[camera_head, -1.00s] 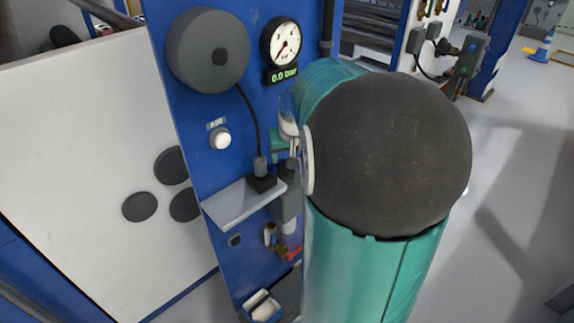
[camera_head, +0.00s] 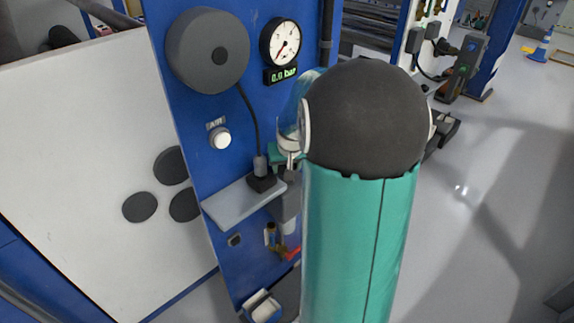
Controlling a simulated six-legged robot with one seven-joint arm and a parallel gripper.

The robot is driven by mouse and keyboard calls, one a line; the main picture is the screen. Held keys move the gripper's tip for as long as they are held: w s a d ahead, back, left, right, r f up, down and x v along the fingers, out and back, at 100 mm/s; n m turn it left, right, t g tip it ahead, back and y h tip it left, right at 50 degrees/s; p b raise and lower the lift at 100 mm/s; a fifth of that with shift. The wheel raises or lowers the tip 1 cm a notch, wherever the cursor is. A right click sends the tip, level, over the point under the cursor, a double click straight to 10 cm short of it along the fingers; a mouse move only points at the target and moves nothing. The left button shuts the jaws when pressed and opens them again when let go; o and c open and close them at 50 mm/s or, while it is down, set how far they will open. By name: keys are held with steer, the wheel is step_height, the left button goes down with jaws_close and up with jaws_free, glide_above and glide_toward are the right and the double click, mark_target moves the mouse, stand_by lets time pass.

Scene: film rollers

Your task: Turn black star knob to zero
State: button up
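No black star knob can be made out; my teal arm with its dark joint cap covers part of the blue panel (camera_head: 185,100). The round pressure gauge (camera_head: 280,43) is at the panel's upper right, its red needle pointing to the lower left. The green display (camera_head: 283,74) below it reads 0.0 bar. My gripper (camera_head: 289,158) is only partly seen beside the panel, left of my arm and below the display. Its fingers are small and mostly hidden, so I cannot tell their opening or whether they touch anything.
A large dark disc (camera_head: 208,50) sits on the panel's upper left. A white button (camera_head: 219,138) labelled AIR is below it. A grey shelf (camera_head: 238,205) juts out with a black plug (camera_head: 262,180) at its end. A red-handled valve (camera_head: 290,253) is lower.

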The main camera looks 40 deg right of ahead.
steer(key=shift+s+d+n+y, duration=0.15)
steer(key=shift+n+y, duration=0.35)
steer(key=shift+n, duration=0.9)
steer(key=o, duration=0.7)
steer(key=v, duration=1.3)
steer(key=shift+s+r, duration=0.25)
steer(key=shift+r, duration=0.1)
